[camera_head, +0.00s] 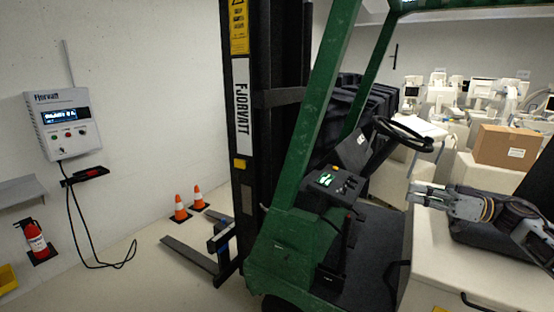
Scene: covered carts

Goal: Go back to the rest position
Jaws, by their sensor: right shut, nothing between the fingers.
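My right gripper (429,194) comes in from the right edge, its fingers pointing left. It is shut and empty, above the pale covered surface (440,250) at the lower right. A black part lies behind and below its wrist, and I cannot tell whether they touch. My left gripper is not in view.
A green forklift (290,240) with a black mast and steering wheel (404,134) fills the middle. A cardboard box (507,147) stands at the right. A wall charger (63,123), a fire extinguisher (36,240) and orange cones (180,209) are at the left.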

